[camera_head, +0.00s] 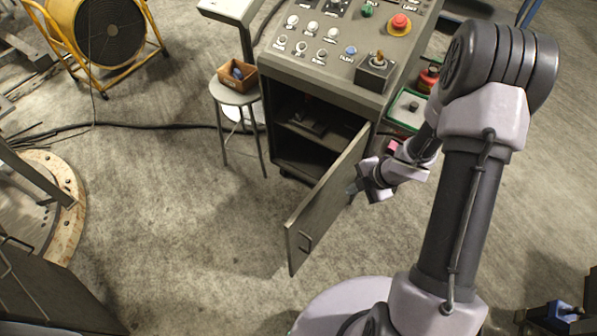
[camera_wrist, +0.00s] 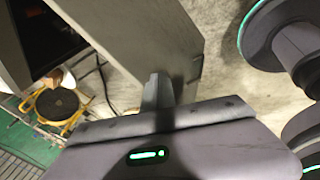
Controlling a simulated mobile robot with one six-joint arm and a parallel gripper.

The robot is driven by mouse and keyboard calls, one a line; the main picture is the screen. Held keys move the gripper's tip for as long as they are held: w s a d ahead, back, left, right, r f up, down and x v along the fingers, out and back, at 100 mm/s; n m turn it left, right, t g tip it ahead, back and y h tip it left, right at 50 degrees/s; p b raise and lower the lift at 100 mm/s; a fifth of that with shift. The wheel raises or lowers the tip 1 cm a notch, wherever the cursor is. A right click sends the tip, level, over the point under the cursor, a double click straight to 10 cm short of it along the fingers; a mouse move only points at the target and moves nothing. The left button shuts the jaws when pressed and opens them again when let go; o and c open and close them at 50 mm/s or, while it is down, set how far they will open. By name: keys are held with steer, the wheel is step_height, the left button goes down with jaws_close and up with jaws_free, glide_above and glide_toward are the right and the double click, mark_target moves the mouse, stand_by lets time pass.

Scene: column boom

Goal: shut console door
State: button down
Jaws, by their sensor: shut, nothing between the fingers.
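The console (camera_head: 330,75) has a sloped control panel on top and a dark open compartment (camera_head: 307,130) below. Its grey door (camera_head: 325,205) stands wide open, swung out from the right side of the opening towards the viewer. A small handle shape (camera_head: 305,243) shows near its free end. My gripper (camera_head: 354,189) is shut and empty, on the right of the door, the side away from the opening. In the wrist view the shut fingers (camera_wrist: 157,91) reach up to the door panel (camera_wrist: 145,40). They are very close to it; I cannot tell whether they touch.
A stool (camera_head: 234,95) with a small orange-brown bin (camera_head: 238,74) stands left of the console. A green tray (camera_head: 406,110) sits at the console's right. A yellow fan (camera_head: 104,32) and a cable (camera_head: 150,125) lie further left. The floor left of the door is clear.

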steer(key=s+a+f+n+g+y, duration=0.35)
steer(key=s+a+f+n, duration=0.2)
steer(key=s, duration=0.45)
steer(key=shift+m, duration=0.45)
steer(key=shift+w+a+f+b, duration=0.5)
steer(key=shift+a+f+b, duration=0.3)
steer(key=shift+a+f, duration=0.7)
steer(key=shift+w+a+f+b, duration=0.45)
steer(key=shift+a+f+b, duration=0.3)
steer(key=shift+a+f, duration=0.75)
steer(key=shift+w+a+f+b, duration=0.5)
steer(key=shift+a+f+b, duration=0.3)
steer(key=shift+a+f, duration=0.7)
steer(key=shift+a+r, duration=0.2)
steer(key=shift+a, duration=0.05)
